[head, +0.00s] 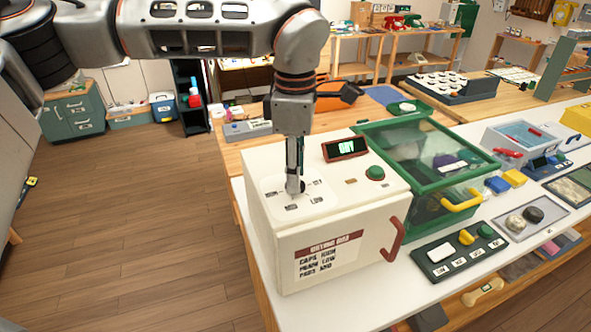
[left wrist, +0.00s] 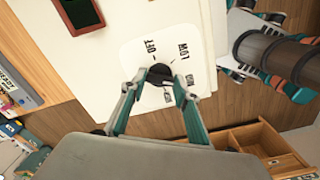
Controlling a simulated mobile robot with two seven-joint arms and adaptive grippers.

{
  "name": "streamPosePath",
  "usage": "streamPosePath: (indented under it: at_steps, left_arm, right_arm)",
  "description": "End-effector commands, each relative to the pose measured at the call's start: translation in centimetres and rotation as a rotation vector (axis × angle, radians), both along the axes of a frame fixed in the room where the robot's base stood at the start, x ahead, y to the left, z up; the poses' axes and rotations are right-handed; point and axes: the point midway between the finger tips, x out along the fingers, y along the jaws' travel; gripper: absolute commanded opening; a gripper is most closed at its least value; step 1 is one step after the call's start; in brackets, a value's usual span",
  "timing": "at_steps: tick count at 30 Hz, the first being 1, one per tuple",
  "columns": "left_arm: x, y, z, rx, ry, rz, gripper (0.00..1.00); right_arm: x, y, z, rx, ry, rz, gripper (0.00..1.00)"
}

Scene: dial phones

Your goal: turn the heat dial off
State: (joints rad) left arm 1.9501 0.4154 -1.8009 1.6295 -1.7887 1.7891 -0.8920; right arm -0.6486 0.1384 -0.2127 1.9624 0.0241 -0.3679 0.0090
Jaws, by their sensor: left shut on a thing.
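The heat dial is a small dark round knob (left wrist: 160,75) on a white label plate on top of a cream box (head: 262,215). In the left wrist view, printed words ring the knob; OFF (left wrist: 151,47) and LOW (left wrist: 183,53) are readable, the others are partly hidden. My left gripper (head: 294,187) points straight down onto the plate; its fingers (left wrist: 158,82) are closed around the knob, one on each side. I cannot tell which word the knob points to. My right gripper does not show in the head view.
The box carries a small display (head: 345,148), a green button (head: 376,173) and a red handle (head: 391,240). A green-framed clear-lidded bin (head: 440,145) stands close to its right. A switch panel (head: 460,250) lies in front of the bin. Wooden floor is open on the left.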

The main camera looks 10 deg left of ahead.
Motion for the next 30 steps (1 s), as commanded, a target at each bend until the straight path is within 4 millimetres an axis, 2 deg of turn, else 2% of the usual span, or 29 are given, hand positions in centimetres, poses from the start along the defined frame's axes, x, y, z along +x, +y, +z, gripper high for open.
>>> streamPosePath:
  at_steps: [30]
  left_arm:
    - [-0.2,0.1,-0.5,0.006,0.008,0.964,0.09]
  right_arm:
    - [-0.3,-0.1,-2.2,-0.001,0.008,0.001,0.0]
